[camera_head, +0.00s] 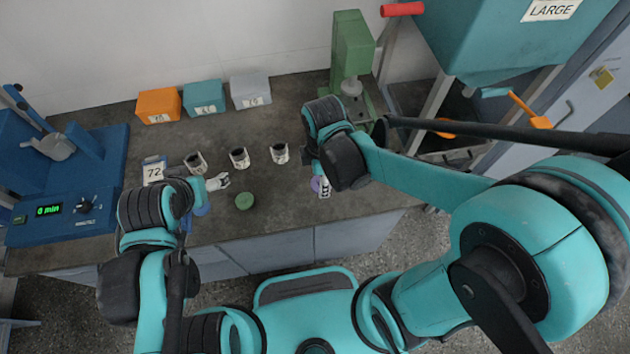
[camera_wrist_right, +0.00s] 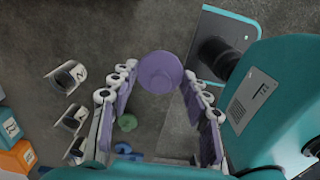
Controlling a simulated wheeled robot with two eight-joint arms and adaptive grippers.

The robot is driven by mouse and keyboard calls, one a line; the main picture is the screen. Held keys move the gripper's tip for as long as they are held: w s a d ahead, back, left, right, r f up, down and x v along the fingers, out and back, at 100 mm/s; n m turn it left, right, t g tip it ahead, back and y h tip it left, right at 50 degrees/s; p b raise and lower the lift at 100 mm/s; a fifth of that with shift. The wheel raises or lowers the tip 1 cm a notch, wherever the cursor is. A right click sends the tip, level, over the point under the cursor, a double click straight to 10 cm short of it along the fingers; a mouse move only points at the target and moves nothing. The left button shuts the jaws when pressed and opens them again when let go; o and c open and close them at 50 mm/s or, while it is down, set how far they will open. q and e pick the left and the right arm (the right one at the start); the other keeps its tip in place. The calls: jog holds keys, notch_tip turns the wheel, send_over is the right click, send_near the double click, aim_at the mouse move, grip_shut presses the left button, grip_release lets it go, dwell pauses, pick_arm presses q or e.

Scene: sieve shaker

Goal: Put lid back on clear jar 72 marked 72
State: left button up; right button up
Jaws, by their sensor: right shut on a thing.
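A purple round lid (camera_wrist_right: 160,72) is between the fingers of my right gripper (camera_wrist_right: 157,88), which is shut on it. In the head view the right gripper (camera_head: 322,184) and the purple lid (camera_head: 316,184) are over the front right part of the bench, partly hidden by my arm. A white label reading 72 (camera_head: 153,172) shows at the left of the bench; I cannot make out the jar's outline there. My left gripper (camera_head: 218,182) is low over the bench to the right of the label; whether its fingers are open is unclear.
Three small jars with dark openings (camera_head: 239,158) stand in a row on the bench. A green lid (camera_head: 244,201) lies in front of them. Orange (camera_head: 158,105), teal (camera_head: 203,97) and grey bins stand at the back wall. A blue machine (camera_head: 65,185) is at the left, a green press (camera_head: 352,55) behind.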

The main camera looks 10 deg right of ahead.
jog(key=w+a+r+p, duration=0.25)
jog(key=w+a, duration=0.25)
jog(key=w, duration=0.4)
jog(key=w+a+r+p, duration=0.1)
jog(key=w+a+p, duration=0.25)
jog(key=w, duration=0.55)
notch_tip(320, 180, down, 6)
jog(key=b, duration=0.4)
jog(key=shift+a+f+b, duration=0.15)
jog(key=shift+a+b, duration=0.2)
jog(key=shift+a, duration=0.05)
jog(key=shift+f+b, duration=0.15)
jog(key=shift+b, duration=0.35)
dwell(0.9)
jog(key=o, duration=1.4)
